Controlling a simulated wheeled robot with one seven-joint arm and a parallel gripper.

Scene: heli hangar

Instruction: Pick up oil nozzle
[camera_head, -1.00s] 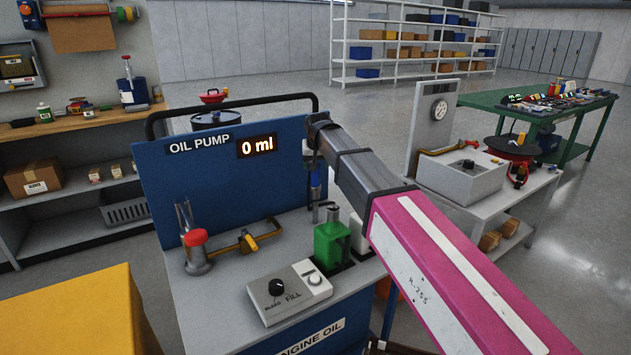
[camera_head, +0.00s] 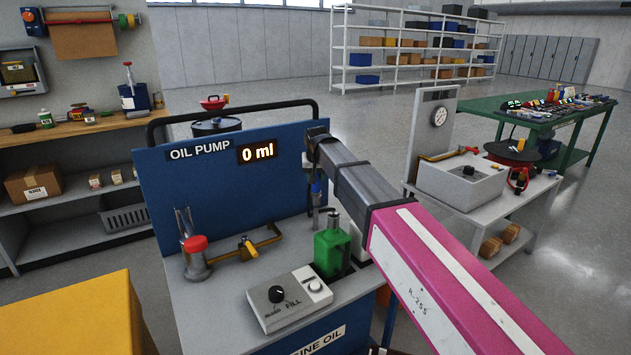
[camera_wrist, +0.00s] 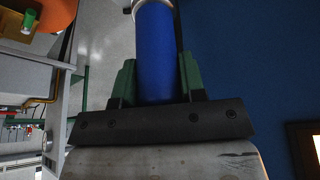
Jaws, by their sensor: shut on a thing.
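The oil nozzle (camera_wrist: 155,55) shows as a blue cylinder between the green fingers in the wrist view. In the head view, its blue handle (camera_head: 316,190) hangs below the end of my arm, in front of the blue oil pump panel (camera_head: 215,190). My gripper (camera_wrist: 157,80) is shut on the blue handle. In the head view the fingers are mostly hidden behind my arm. A green bottle (camera_head: 329,250) stands on the pump cart just below the nozzle. I cannot tell whether the nozzle's lower end touches anything.
The pump display (camera_head: 257,151) reads 0 ml. The cart also carries a fill control box (camera_head: 289,297) and a red-capped metal can (camera_head: 195,258). A white bench (camera_head: 480,210) stands to the right, a yellow block (camera_head: 70,315) at lower left. Open floor lies at right.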

